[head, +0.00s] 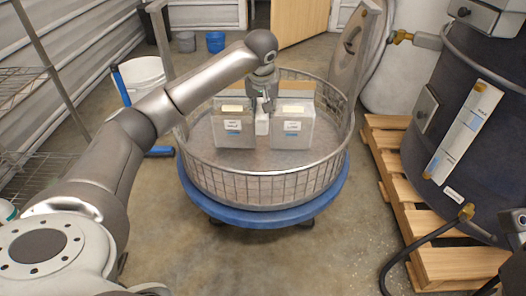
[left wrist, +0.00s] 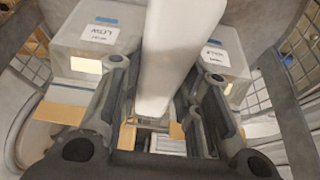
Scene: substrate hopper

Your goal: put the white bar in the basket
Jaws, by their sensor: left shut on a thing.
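The white bar (left wrist: 169,55) is between the fingers of my left gripper (left wrist: 160,100) in the left wrist view, and the gripper is shut on it. In the head view the white bar (head: 262,124) shows as a short pale piece under my left gripper (head: 263,103). The round wire basket (head: 265,187) stands on a blue wheeled base. The bar is within the basket's rim, between two grey boxes. I cannot tell whether the bar touches the basket floor.
A left grey box (head: 232,132) and a right grey box (head: 293,131) stand in the basket, close on either side of the bar. The basket's front floor is clear. A dark drum (head: 465,120) stands on a wooden pallet (head: 400,190) at right.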

